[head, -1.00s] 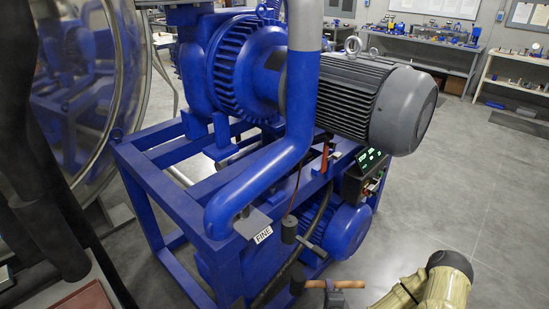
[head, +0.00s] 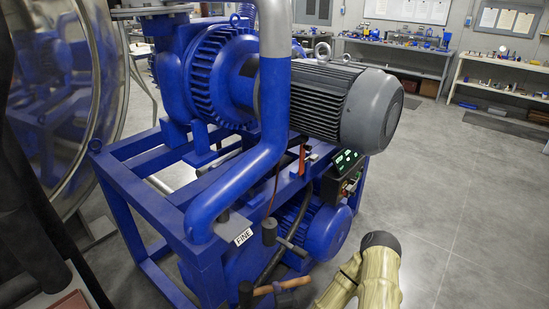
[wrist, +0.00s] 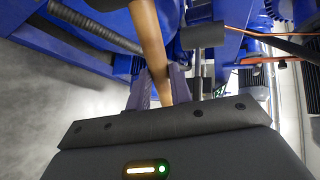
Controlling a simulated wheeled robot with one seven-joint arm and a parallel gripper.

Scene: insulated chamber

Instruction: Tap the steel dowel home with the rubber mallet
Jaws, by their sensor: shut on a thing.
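The mallet's dark head (head: 246,294) and wooden handle (head: 272,289) show at the bottom edge of the head view, in front of the blue frame (head: 170,205). My gripper (head: 295,284) is shut around the handle. In the wrist view my gripper's fingers (wrist: 160,85) clasp the wooden handle (wrist: 148,40), which runs out of the top edge; the head is out of that view. A dark cylinder (head: 269,230) with a rod shows above the mallet, apart from it; it also shows in the wrist view (wrist: 203,38). I cannot pick out the steel dowel for certain.
A blue pipe (head: 262,165) comes down past a "FINE" label (head: 243,236). A grey motor (head: 345,105) overhangs the frame at right, with a control box (head: 345,170) below. A lower blue motor (head: 325,230) sits beside the mallet. The floor at right is clear.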

